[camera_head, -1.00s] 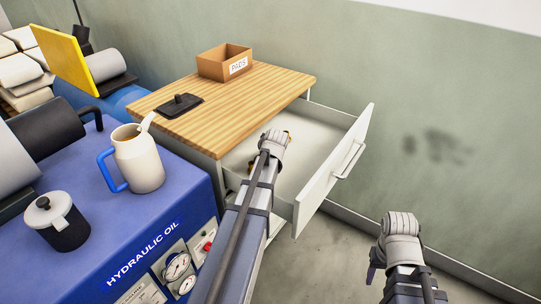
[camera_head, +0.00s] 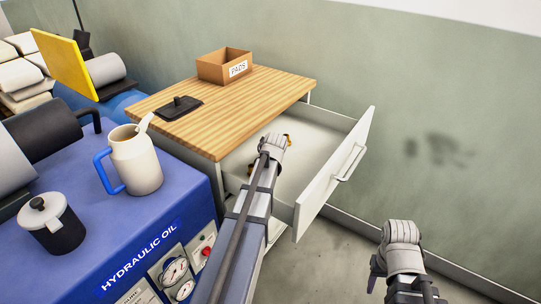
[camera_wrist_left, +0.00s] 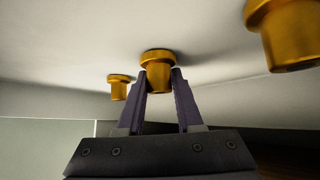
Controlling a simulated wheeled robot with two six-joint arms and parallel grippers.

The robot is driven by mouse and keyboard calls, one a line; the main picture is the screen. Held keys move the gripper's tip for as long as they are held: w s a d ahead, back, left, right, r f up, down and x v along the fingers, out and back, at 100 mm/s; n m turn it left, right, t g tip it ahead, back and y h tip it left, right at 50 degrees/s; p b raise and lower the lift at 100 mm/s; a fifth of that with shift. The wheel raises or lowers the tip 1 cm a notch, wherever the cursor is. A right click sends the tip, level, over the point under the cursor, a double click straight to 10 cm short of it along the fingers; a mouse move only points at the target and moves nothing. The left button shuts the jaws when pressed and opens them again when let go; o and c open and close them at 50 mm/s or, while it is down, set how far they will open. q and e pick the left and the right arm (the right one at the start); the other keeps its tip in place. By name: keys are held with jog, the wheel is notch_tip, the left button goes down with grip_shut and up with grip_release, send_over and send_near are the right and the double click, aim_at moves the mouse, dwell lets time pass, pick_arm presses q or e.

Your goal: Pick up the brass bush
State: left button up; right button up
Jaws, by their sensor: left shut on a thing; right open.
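Three brass bushes, each with a wider flange, show in the left wrist view. The middle bush (camera_wrist_left: 158,72) is between the fingers of my left gripper (camera_wrist_left: 160,82), which is shut on it. A smaller-looking bush (camera_wrist_left: 118,88) stands to its left and a nearer one (camera_wrist_left: 288,36) is cut off at the upper right. In the head view my left arm reaches into the open drawer (camera_head: 318,138), and its wrist hides most of the bushes; a bit of brass (camera_head: 289,139) shows beside it. My right gripper (camera_head: 401,264) is open, outside the drawer at the lower right.
The drawer front (camera_head: 335,172) with its handle stands out from the wooden-topped cabinet (camera_head: 245,95). On the top are a PADS box (camera_head: 212,70) and a black plate (camera_head: 180,107). A blue hydraulic unit (camera_head: 160,215) with a jug (camera_head: 137,163) and a lidded pot (camera_head: 62,232) stands left.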

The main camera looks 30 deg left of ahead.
pick_arm(q)
jog(key=shift+s, duration=0.1)
grip_shut()
notch_tip(320, 180, up, 8)
jog(key=p, duration=0.7)
jog(key=shift+f+p, duration=0.2)
jog(key=shift+p, duration=0.15)
jog(key=w+d, duration=0.2)
jog(key=w, duration=0.7)
jog(key=w+d, duration=0.1)
jog(key=w, duration=0.7)
jog(key=shift+w+d+f+b, duration=0.3)
jog(key=shift+w+d+f, duration=0.05)
jog(key=shift+w+d, duration=0.05)
